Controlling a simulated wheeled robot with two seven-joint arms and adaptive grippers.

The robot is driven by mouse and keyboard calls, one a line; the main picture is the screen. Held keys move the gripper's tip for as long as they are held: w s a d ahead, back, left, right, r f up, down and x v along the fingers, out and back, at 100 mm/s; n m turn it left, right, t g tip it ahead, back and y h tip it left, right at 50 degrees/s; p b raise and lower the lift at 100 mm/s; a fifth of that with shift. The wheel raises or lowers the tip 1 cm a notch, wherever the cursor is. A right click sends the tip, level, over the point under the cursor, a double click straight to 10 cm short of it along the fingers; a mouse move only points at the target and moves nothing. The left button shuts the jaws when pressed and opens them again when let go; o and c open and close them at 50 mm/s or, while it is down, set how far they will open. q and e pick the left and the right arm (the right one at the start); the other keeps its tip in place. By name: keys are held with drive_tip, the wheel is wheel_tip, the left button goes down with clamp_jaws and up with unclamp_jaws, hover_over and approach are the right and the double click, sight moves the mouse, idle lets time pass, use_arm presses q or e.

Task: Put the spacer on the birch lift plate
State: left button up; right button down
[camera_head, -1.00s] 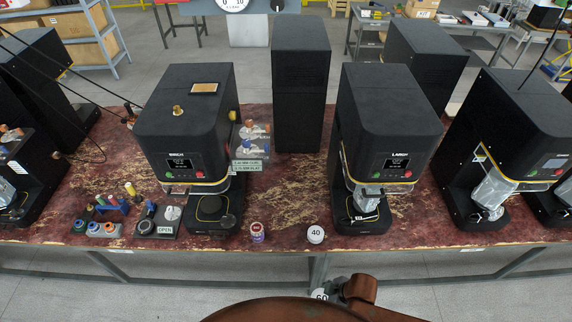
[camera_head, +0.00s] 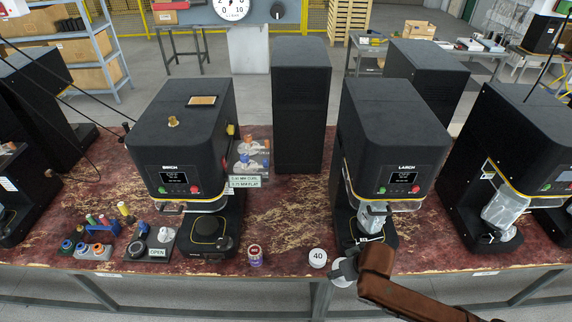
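The birch seamer (camera_head: 185,125) is the black machine at left with BIRCH on its front. Its lift plate (camera_head: 207,228) is the dark round plate low at its front, with nothing seen standing on it. My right gripper (camera_head: 346,268) is at the table's front edge, right of the white piece marked 40. It appears shut on a round whitish piece (camera_head: 342,273), taken to be the spacer. The wrist partly covers this piece and its label is not readable now. My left gripper is out of view.
A white round piece marked 40 (camera_head: 317,258) and a small purple-and-red pot (camera_head: 255,255) stand near the front edge. The larch seamer (camera_head: 390,130) is at right. An OPEN sign (camera_head: 158,252) and colored parts (camera_head: 94,250) lie left of the lift plate.

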use_arm(q)
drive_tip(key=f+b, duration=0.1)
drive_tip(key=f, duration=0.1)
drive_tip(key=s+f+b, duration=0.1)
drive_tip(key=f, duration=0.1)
drive_tip(key=shift+b, duration=0.35)
use_arm(e)
drive_tip(key=w+d+r+m+h, duration=0.1)
drive_tip(key=w+d+r+m, duration=0.1)
drive_tip(key=r, duration=0.5)
drive_tip(key=w+m, duration=0.1)
drive_tip(key=m, duration=0.1)
drive_tip(key=shift+w+d+m+h, duration=0.15)
drive_tip(key=shift+d+m+h, duration=0.15)
drive_tip(key=shift+d+h, duration=0.1)
